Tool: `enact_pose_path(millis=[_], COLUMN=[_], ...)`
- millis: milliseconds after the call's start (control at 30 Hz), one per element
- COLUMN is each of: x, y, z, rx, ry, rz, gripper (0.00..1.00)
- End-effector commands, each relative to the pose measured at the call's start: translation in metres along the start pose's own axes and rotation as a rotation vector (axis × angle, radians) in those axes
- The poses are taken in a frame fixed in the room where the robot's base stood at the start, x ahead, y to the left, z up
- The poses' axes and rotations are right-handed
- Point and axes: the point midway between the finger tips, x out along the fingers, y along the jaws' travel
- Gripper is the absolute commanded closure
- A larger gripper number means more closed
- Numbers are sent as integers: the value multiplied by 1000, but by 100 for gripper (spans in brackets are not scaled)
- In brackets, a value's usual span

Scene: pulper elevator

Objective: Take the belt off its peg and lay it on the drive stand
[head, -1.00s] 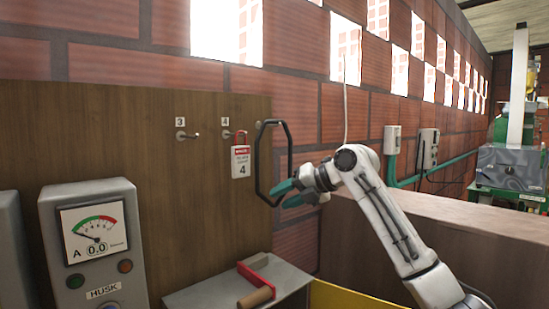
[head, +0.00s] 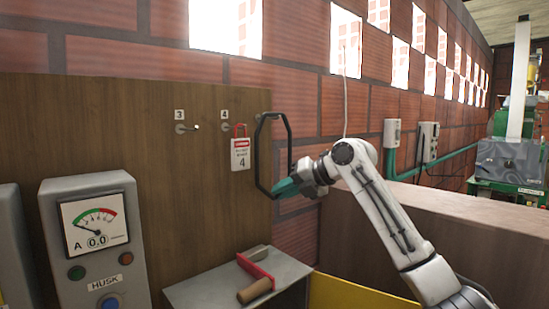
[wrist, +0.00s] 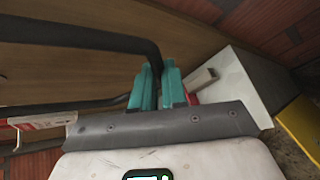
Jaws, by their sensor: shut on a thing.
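The belt is a black, stiff-looking angular loop (head: 256,152) standing upright near the right edge of the wooden board in the head view. My gripper (head: 286,188), with teal fingers, is shut on its lower right part. In the wrist view the belt (wrist: 95,37) runs in from the left and bends down between the teal fingers (wrist: 157,90). Bare peg 3 (head: 188,128) and peg 4 (head: 226,126) show to the left. I cannot tell whether a peg sits behind the belt's top. I cannot tell for sure which thing is the drive stand.
A red and white tag (head: 240,154) hangs by peg 4, just left of the belt. Below is a grey box (head: 205,288) with a red bar and wooden handle. A HUSK meter panel (head: 95,250) stands left, a brown ledge (head: 440,230) right. A grey machine (head: 510,165) stands far right.

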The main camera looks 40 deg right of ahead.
Motion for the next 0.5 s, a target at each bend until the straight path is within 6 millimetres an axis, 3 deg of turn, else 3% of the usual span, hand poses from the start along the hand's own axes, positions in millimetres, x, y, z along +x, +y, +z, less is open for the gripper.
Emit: enact_pose_path(millis=[267,500], x=[-1,-14], y=[2,22], z=[2,14], rx=[-1,-5], ry=[0,-2], rz=[0,0], gripper=[100,100])
